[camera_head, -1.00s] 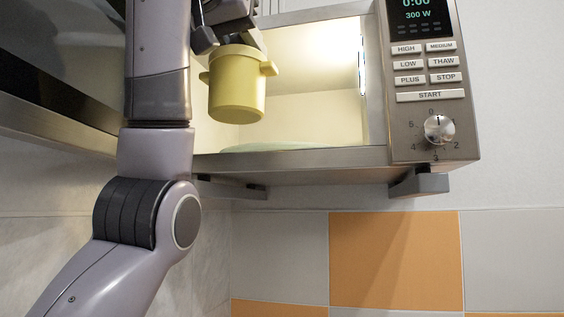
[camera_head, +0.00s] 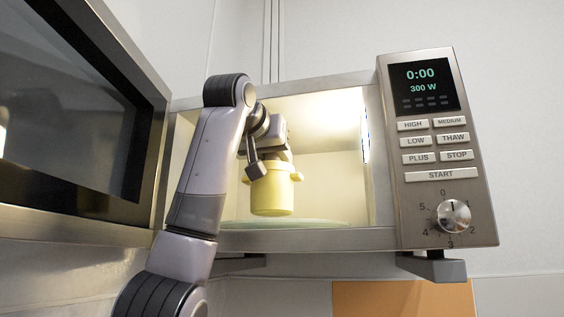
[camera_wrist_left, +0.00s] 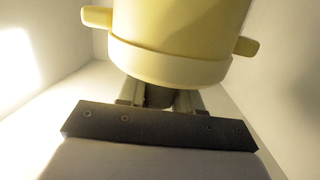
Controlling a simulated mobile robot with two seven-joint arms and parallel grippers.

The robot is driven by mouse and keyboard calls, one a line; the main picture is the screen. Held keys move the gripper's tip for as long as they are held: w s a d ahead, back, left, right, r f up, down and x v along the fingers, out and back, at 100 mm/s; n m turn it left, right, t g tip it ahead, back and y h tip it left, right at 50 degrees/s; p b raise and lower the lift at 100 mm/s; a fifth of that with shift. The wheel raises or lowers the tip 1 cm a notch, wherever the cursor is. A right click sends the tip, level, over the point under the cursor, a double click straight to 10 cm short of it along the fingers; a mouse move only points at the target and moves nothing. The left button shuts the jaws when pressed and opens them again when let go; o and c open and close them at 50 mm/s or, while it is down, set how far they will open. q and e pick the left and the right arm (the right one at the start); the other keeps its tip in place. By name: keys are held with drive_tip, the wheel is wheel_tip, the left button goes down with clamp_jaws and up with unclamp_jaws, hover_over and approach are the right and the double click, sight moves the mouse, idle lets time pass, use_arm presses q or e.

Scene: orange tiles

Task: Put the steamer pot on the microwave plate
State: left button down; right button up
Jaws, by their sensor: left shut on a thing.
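The yellow steamer pot (camera_head: 272,193) is upright inside the lit microwave, above the greenish plate (camera_head: 310,223). Its base is close to the plate; I cannot tell whether they touch. My left gripper (camera_head: 266,160) reaches in through the microwave opening and is shut on the pot near its top. In the left wrist view the pot (camera_wrist_left: 180,35) fills the upper part, with a handle at each side and the gripper fingers (camera_wrist_left: 160,98) below its rim. My right gripper is not in view.
The microwave door (camera_head: 75,110) stands open on the left, beside my left arm. The control panel (camera_head: 435,140) with its buttons and knob is on the right. Inside, the room right of the pot is free.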

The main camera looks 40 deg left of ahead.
use_arm(q)
drive_tip(key=p+x, duration=0.1)
drive_tip(key=x, duration=0.3)
drive_tip(key=shift+f+p, duration=0.35)
drive_tip(key=shift+f, duration=0.15)
drive_tip(key=c, duration=0.8)
unclamp_jaws()
drive_tip(key=shift+o, duration=0.2)
